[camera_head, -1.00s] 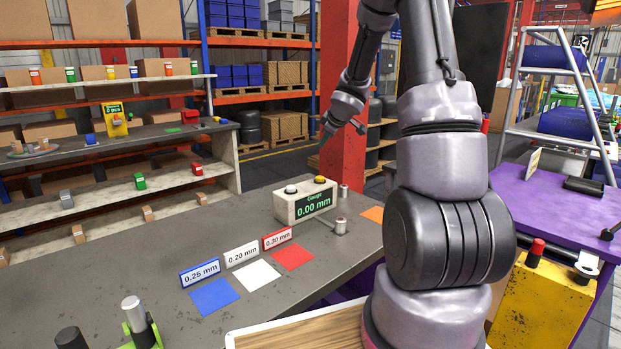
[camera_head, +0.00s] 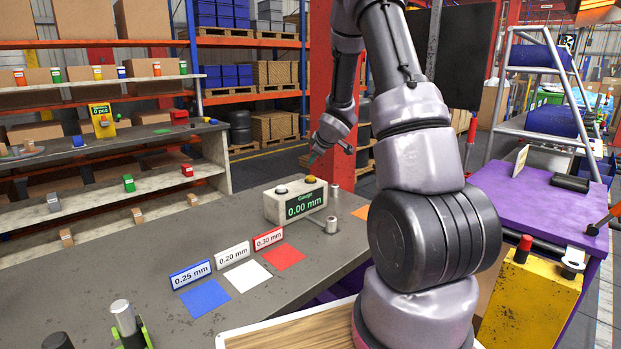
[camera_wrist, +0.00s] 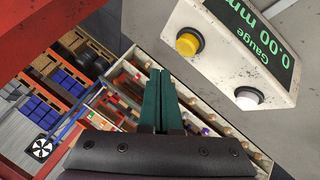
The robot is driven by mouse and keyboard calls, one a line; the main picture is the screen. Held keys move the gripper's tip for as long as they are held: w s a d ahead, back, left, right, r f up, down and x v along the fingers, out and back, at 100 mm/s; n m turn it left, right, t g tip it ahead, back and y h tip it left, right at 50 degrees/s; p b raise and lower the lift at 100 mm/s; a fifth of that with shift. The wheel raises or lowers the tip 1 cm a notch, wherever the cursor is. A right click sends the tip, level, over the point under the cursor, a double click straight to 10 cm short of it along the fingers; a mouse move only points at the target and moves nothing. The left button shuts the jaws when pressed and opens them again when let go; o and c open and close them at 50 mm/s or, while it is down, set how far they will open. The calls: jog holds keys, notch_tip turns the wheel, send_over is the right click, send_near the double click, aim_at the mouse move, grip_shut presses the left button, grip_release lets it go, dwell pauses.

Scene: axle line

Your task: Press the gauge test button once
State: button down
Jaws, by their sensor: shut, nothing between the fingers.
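The gauge (camera_head: 270,207) is a pale box on the grey bench, with a dark display reading 0.00 mm in green. It has a white button (camera_head: 281,190) and a yellow button (camera_head: 310,180) on top; no label on either can be read. In the wrist view the gauge (camera_wrist: 225,62) is at the upper right, with the yellow button (camera_wrist: 188,44) nearer the fingers and the white button (camera_wrist: 247,97) below it. My gripper (camera_head: 311,160) is above the yellow button and apart from it. In the wrist view its green fingers (camera_wrist: 158,73) are together and empty.
A metal cylinder (camera_head: 331,225) stands right of the gauge. A red post (camera_head: 340,165) rises behind it.

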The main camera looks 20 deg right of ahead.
aim_at(313, 178)
jog(key=shift+f, duration=1.4)
jog(key=shift+f, duration=0.1)
dwell(0.9)
jog(key=shift+f, duration=0.3)
jog(key=shift+f, duration=0.5)
dwell(0.6)
dwell(0.4)
jog(key=shift+r, duration=0.95)
jog(key=shift+r, duration=2.5)
